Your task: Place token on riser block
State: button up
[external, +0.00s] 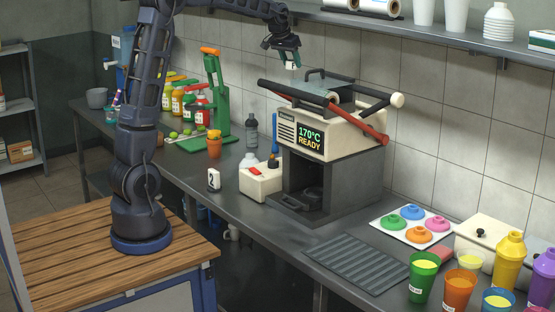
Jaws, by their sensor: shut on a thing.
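My gripper (289,60) is raised high over the back of the counter, above and slightly left of the sealing machine's top. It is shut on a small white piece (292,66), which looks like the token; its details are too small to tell. The piece is in the air, apart from the machine. A dark grey block-like stand (350,190) with an open front carries the cream machine; I cannot tell whether it is the riser block. A small white upright piece with a dark mark (213,180) stands near the counter's front edge.
Left are a green press (216,95), an orange cup (214,148) and bottles. Right are a lid tray (410,225), a ribbed mat (358,267) and filled cups. A shelf hangs above.

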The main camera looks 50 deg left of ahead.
jog(key=s+a+f+n+y, duration=0.1)
jog(key=a+f+n, duration=0.15)
jog(key=a, duration=0.85)
jog(key=s+a+f+n+y, duration=0.1)
jog(key=a+f, duration=0.3)
jog(key=a, duration=0.6)
jog(key=n+g+y, duration=0.1)
jog(key=n, duration=0.2)
send_over(215, 131)
jog(key=s+d, duration=0.1)
jog(key=d, duration=0.1)
notch_tip(215, 131, down, 6)
jog(key=f, duration=2)
jog(key=shift+s+a+f, duration=0.2)
jog(key=shift+a+f, duration=0.1)
jog(key=shift+f, duration=0.1)
jog(key=o, duration=0.8)
jog(key=shift+o, duration=0.9)
